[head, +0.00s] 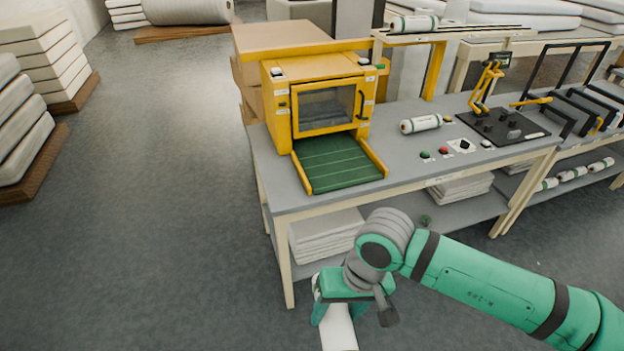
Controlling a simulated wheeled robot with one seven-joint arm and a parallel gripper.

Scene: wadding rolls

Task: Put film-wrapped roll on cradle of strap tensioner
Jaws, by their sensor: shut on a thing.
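My gripper (338,308) is shut on a white roll (340,334) at the bottom of the head view, low in front of the workbench and clear of it. The gripper body hides the roll's middle, and the frame cuts off its near end. The strap tensioner appears to be the device with a yellow upright lever and a black base plate (523,127), on the right part of the bench. Small dark blocks stand on its plate, and no roll lies on them. I cannot make out which part is the cradle.
A yellow machine (281,117) with a green ramp (338,163) stands on the bench (405,167). The bench's front edge and legs lie beyond my gripper.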

